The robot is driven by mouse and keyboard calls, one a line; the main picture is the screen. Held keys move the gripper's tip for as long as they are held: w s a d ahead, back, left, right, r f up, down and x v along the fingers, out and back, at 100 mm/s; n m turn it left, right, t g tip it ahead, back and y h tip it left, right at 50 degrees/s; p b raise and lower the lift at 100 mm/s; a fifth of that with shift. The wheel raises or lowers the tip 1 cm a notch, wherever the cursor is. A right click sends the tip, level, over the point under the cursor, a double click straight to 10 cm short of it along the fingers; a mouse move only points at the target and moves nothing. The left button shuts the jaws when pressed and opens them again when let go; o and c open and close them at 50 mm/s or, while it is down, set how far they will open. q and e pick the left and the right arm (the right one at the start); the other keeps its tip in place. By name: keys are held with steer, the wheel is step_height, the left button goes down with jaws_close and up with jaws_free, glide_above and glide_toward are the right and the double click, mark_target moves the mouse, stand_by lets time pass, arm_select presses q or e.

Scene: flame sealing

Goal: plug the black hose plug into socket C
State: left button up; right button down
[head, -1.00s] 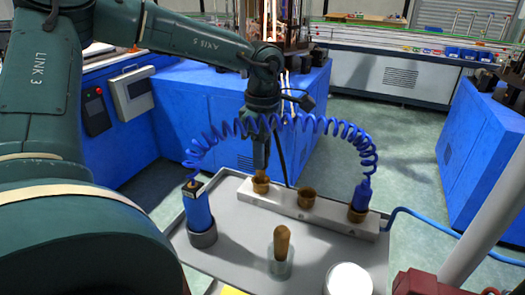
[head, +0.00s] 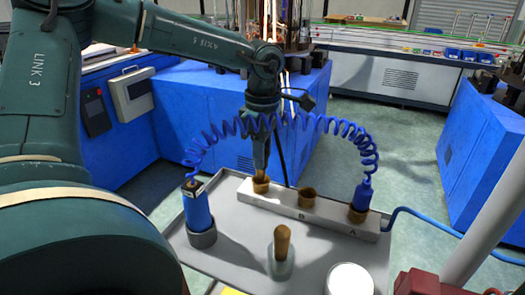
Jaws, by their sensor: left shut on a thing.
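A grey socket bar (head: 282,204) with three brass sockets lies along the back of the grey tray. The right socket (head: 357,214), by a faint letter A, holds a blue plug (head: 362,196). The middle socket (head: 307,196), by a faint B, is empty. The left socket (head: 261,185), which fits C by order, is directly under my left gripper (head: 261,167). The gripper points down and is shut on a plug mostly hidden by its fingers. A black hose (head: 281,158) shows behind it. I cannot tell how deep the plug sits. My right gripper is not in view.
A coiled blue hose (head: 372,150) arches in front of my left wrist, from a blue cylinder (head: 196,212) to the blue plug. A wooden-handled tool (head: 282,243) and a white round thing (head: 349,280) stand on the tray (head: 235,258). A blue hose (head: 430,217) runs off right.

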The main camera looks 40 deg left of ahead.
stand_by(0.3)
arm_select(q)
steer(key=shift+f+b, duration=1.5)
steer(key=shift+b, duration=0.2)
stand_by(0.6)
steer(key=o, duration=1.1)
steer(key=shift+r, duration=0.1)
steer(key=shift+r+p, duration=1.55)
steer(key=shift+r, duration=0.85)
steer(key=shift+r+p, duration=1.3)
steer(key=shift+r, duration=0.8)
